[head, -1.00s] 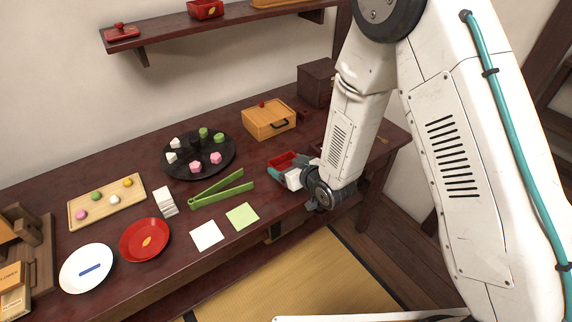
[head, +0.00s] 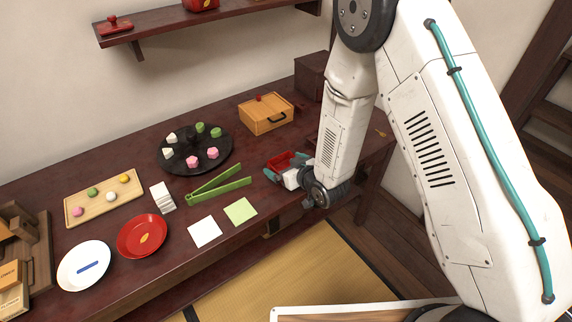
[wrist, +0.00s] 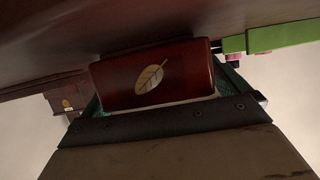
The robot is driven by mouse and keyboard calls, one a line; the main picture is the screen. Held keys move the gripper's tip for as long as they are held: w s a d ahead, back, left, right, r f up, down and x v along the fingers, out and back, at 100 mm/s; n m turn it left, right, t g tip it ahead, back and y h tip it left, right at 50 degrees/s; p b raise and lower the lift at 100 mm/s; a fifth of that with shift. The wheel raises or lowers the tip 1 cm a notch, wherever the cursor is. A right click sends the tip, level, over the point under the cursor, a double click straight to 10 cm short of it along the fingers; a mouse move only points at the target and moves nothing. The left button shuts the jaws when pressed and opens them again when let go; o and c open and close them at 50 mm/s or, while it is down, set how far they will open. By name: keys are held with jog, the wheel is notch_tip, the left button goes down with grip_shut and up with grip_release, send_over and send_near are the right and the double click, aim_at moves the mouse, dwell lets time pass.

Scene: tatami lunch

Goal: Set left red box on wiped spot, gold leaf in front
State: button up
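A small open red box (head: 281,161) is at the front right part of the dark red table (head: 205,262). My gripper (head: 285,172) is around it, one teal finger showing at its left. In the wrist view the red box (wrist: 190,82) sits between the two teal fingers, which appear to touch its sides. Its face with a gold leaf (wrist: 149,79) is turned toward the wrist camera. Whether the box rests on the table or hangs just above it I cannot tell. My arm hides the table to its right. I cannot make out a wiped spot.
Green tongs (head: 215,190), a white paper square (head: 205,232) and a green one (head: 240,211) lie left of my gripper. A black round tray (head: 181,165) with sweets and a wooden box (head: 266,116) stand behind. A red plate (head: 130,244) is at the left.

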jog(key=shift+r, duration=0.15)
jog(key=v, duration=1.2)
jog(key=s+d+r+m+g+h, duration=0.2)
jog(key=d+r+m+g+h, duration=0.35)
jog(key=d+r, duration=1)
jog(key=s+d+r+g, duration=0.1)
jog(key=s+r, duration=0.3)
jog(key=s, duration=0.4)
jog(key=s+d+r+m+g+h, duration=0.1)
jog(key=s+r+g, duration=0.1)
jog(key=s+r, duration=0.3)
jog(key=s+d+r+g+h, duration=0.1)
jog(key=s+r, duration=0.3)
jog(key=s, duration=0.7)
jog(key=shift+d+r, duration=0.25)
jog(key=shift+d, duration=0.05)
